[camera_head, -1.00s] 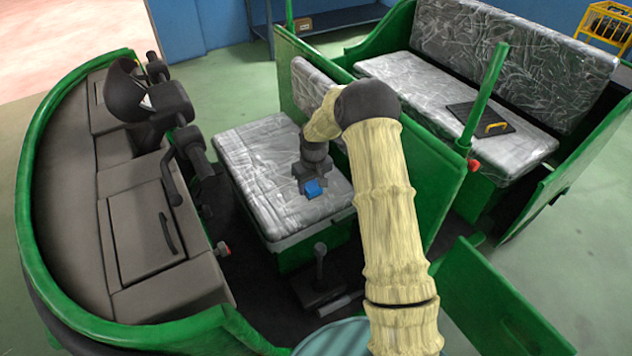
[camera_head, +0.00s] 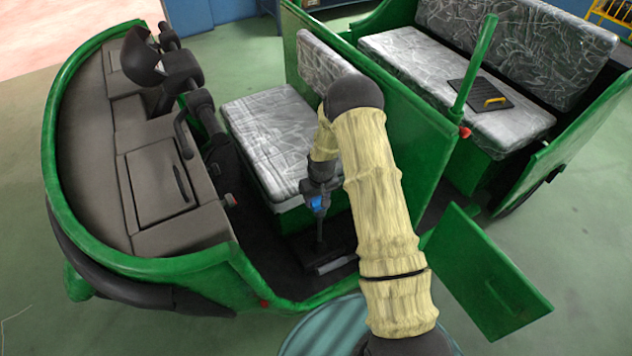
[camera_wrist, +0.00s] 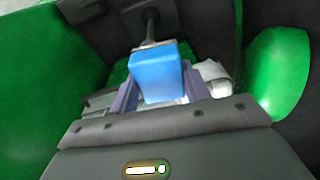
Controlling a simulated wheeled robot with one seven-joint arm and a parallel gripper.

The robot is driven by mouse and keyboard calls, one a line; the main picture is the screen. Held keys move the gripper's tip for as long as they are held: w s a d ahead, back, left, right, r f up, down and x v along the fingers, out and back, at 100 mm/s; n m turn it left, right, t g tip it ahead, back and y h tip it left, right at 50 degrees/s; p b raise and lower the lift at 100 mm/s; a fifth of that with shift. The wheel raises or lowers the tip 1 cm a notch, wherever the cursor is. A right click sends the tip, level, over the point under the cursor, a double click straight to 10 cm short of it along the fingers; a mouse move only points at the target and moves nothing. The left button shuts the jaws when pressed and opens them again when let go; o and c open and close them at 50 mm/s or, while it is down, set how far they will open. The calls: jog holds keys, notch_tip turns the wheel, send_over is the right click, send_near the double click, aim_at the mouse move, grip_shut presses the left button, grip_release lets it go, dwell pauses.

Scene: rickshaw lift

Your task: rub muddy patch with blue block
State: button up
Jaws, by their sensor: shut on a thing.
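The blue block (camera_head: 316,203) is held in my gripper (camera_head: 318,192) in the head view, beside the right front edge of the driver's seat and above the dark cab floor near a lever. In the wrist view the blue block (camera_wrist: 157,76) sits between the two fingers of my gripper (camera_wrist: 158,92), which is shut on it. The block looks clear of the seat and the floor, but its underside is hidden. I cannot make out a muddy patch in either view.
The driver's seat (camera_head: 262,125) is wrapped in clear plastic. A floor lever (camera_head: 320,238) stands close below my gripper. The grey dashboard (camera_head: 165,185) is at left. A green door panel (camera_head: 485,270) stands open at right. A dark board with a yellow handle (camera_head: 480,94) lies on the rear bench.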

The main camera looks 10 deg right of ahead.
jog(key=s+d+f+m+p, duration=0.1)
jog(key=s+f, duration=0.3)
jog(key=s, duration=0.3)
jog(key=s+f+m+p, duration=0.1)
jog(key=s+f+p, duration=0.1)
jog(key=s+f, duration=0.3)
jog(key=shift+s+d+f+h, duration=0.3)
jog(key=shift+s+d, duration=0.1)
jog(key=shift+s, duration=0.45)
jog(key=shift+d, duration=0.15)
